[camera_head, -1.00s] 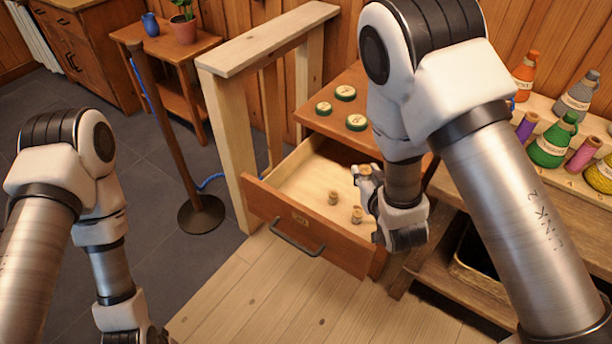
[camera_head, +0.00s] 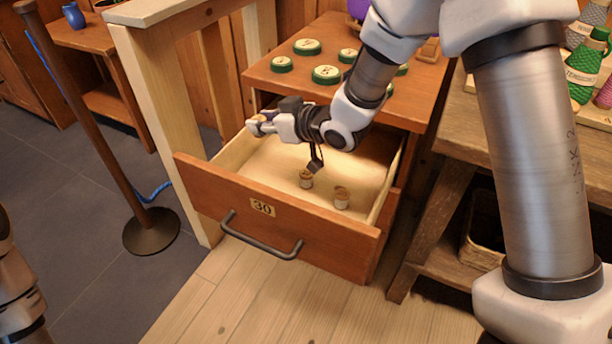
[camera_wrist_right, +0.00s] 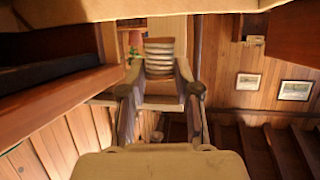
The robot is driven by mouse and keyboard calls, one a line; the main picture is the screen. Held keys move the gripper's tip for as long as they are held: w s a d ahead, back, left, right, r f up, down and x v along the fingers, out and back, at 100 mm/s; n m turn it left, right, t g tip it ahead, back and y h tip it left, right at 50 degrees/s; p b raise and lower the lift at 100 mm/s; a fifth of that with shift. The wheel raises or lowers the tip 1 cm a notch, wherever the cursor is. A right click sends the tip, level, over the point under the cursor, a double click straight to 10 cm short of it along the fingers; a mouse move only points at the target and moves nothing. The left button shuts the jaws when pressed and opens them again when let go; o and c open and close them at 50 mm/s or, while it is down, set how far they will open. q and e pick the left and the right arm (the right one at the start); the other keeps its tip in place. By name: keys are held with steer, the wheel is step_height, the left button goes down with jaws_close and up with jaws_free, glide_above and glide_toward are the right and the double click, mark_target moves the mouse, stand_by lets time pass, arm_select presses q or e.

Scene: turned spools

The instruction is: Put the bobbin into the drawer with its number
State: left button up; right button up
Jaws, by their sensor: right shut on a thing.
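The open wooden drawer (camera_head: 335,235) has a plate reading 30 on its front, above a dark handle. Two small bobbins, one (camera_head: 306,179) nearer the middle and one (camera_head: 342,199) closer to the front right, stand inside it. My right gripper (camera_head: 262,125) is over the drawer's back left part, pointing left. It is shut on a bobbin (camera_head: 256,119), pale in this view. In the right wrist view the held bobbin (camera_wrist_right: 160,55) shows pale ridged windings between the fingertips; any number on it is not readable. My left gripper is outside the head view.
Several green-rimmed round pieces (camera_head: 326,75) lie on the cabinet top (camera_head: 285,85) above the drawer. A pale wooden frame (camera_head: 160,90) stands close to the drawer's left side. A dark post (camera_head: 95,140) stands further left. Cones of thread (camera_head: 583,72) stand at the right.

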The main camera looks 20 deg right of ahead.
step_height(320, 180, down, 9)
steer(key=b, duration=0.2)
steer(key=shift+w+b, duration=0.1)
steer(key=shift+b, duration=0.25)
steer(key=shift+w, duration=0.1)
steer(key=shift+f, duration=0.55)
steer(key=o, duration=0.8)
steer(key=shift+o, duration=0.2)
